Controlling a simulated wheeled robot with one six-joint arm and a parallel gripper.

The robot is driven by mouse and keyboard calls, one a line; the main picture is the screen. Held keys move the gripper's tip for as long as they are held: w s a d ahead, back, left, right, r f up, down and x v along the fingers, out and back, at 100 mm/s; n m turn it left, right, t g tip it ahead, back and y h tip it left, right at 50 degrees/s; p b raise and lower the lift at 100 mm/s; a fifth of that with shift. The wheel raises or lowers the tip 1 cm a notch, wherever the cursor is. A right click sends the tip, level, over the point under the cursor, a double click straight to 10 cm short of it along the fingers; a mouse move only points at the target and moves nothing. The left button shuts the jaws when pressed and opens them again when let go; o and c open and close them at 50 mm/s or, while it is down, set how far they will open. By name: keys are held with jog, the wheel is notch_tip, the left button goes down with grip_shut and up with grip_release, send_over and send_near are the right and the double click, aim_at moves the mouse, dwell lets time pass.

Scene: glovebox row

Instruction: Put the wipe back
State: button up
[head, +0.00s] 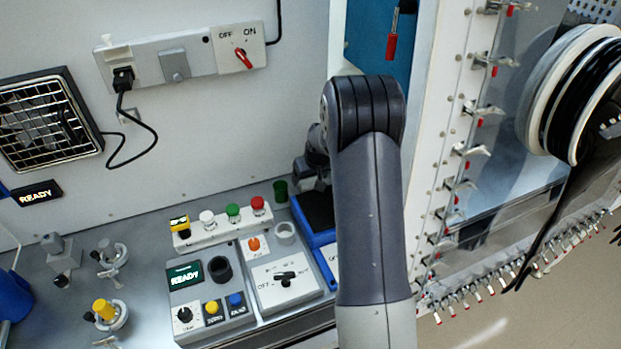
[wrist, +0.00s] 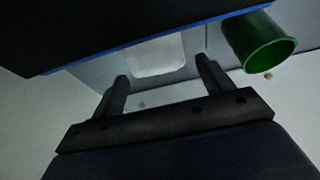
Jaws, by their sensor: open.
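A pale square with rounded corners, which looks like the wipe (wrist: 157,55), shows beyond my fingertips in the wrist view. It lies against a grey surface, and its upper part is cut off by a dark blue-edged thing. My gripper (wrist: 163,69) is open, with one finger on each side of the pale square in the picture. I see nothing held between the fingers, and I cannot tell how far the square is from them. In the head view my arm hides most of this spot, and I cannot make out the wipe there.
A green cup (wrist: 262,45) is close to the right finger; it also shows in the head view (head: 280,191). A blue tray with a dark inside (head: 316,211) is beside my arm. A control panel (head: 210,305) and a button strip (head: 222,227) stand left of it.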

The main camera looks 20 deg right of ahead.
jog(key=b+v, duration=0.1)
jog(key=v, duration=1)
jog(key=shift+b, duration=0.4)
